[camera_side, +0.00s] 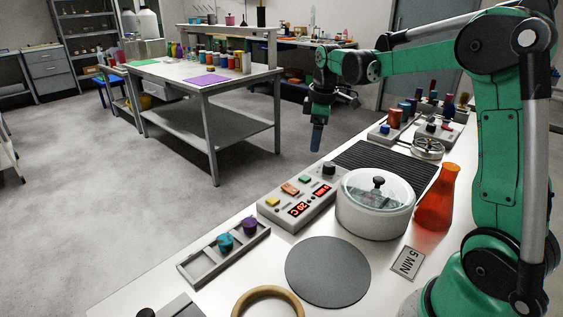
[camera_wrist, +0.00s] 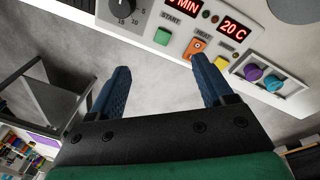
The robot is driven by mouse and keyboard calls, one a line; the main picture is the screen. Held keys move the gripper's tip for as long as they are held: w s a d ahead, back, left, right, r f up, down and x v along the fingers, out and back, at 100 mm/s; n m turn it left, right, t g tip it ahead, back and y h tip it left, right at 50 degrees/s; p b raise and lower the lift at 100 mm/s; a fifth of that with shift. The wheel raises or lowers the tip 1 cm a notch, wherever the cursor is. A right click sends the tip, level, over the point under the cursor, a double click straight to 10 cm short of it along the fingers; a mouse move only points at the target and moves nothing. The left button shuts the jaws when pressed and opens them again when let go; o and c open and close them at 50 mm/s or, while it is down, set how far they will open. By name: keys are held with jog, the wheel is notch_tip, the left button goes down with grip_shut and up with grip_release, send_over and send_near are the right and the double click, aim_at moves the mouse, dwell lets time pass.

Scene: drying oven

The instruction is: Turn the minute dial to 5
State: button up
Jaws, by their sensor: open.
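The control box (camera_side: 298,207) stands on the white bench. Its minute dial (camera_side: 329,168) is a black knob at the far end, and it also shows in the wrist view (camera_wrist: 122,9), cut by the top edge, with scale numbers below it. A red minute display (camera_wrist: 183,6) sits beside the dial; its number is partly cut off. My gripper (camera_side: 317,138) hangs beyond the bench's far edge, above floor level. In the wrist view my gripper (camera_wrist: 160,66) is open, its blue fingers apart and empty, short of the box and not touching the dial.
The box has green, orange and yellow buttons (camera_wrist: 220,62) and a 20 C display. A tray (camera_side: 224,255) holds teal and purple knobs.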

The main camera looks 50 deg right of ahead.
jog(key=n+g, duration=0.2)
send_over(329, 164)
jog(key=shift+y, duration=0.4)
notch_tip(329, 164, down, 5)
jog(key=shift+r, duration=0.2)
jog(key=shift+d+f, duration=0.15)
jog(key=shift+f, duration=2.75)
grip_shut()
